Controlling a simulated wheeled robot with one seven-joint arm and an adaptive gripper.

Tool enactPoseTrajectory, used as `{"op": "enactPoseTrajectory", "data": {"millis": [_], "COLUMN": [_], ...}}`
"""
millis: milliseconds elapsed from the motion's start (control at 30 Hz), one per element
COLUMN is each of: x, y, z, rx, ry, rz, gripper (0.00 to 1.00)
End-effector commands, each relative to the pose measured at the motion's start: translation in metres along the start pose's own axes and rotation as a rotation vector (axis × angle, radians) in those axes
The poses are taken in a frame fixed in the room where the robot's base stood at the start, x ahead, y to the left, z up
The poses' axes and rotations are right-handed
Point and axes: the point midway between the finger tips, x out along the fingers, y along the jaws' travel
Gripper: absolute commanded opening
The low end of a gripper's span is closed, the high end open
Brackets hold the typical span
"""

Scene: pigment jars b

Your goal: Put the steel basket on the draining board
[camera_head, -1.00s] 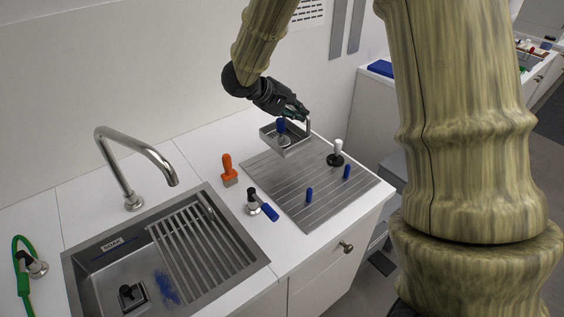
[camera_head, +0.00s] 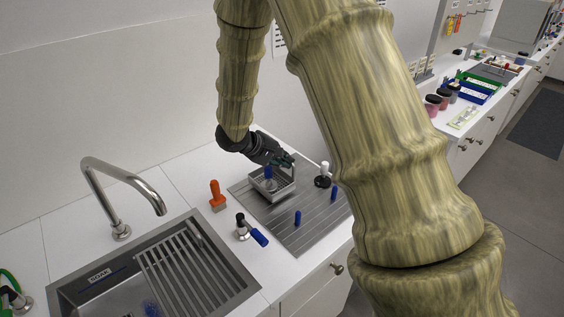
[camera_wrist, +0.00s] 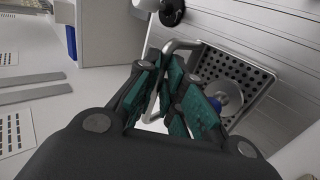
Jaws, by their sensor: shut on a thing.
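The steel basket (camera_head: 274,192) is a small square tray with a perforated floor and an upright handle. My gripper (camera_head: 288,163) is shut on its handle, which shows between the fingers in the wrist view (camera_wrist: 172,88). The basket hangs over or rests on the back part of the grooved draining board (camera_head: 312,232); I cannot tell if its base touches. A blue-handled item (camera_head: 268,172) with a pale round part is inside the basket.
Two blue pieces (camera_head: 298,218) and a black-based white-topped item (camera_head: 323,176) are on the draining board. An orange brush (camera_head: 217,196) and a black-and-blue item (camera_head: 250,232) stand left of it. The sink (camera_head: 165,262) lies further left, with its tap (camera_head: 128,190).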

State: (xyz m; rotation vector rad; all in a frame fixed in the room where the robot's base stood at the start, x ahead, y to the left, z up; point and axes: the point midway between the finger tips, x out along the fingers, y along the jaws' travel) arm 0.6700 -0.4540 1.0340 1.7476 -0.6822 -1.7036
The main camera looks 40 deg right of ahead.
Motion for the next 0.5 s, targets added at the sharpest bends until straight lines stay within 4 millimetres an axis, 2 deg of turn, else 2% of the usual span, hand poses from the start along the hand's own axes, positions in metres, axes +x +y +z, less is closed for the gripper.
{"op": "enactPoseTrajectory", "data": {"millis": [133, 467, 500], "x": [0.0079, 0.009, 0.0096], "y": [-0.0087, -0.0097, -0.0105], "z": [-0.0002, -0.0002, -0.0002], "rx": [-0.001, 0.0, 0.0], "ry": [0.0, 0.001, 0.001], "rz": [0.001, 0.0, 0.0], "gripper": [0.0, 0.0, 0.14]}}
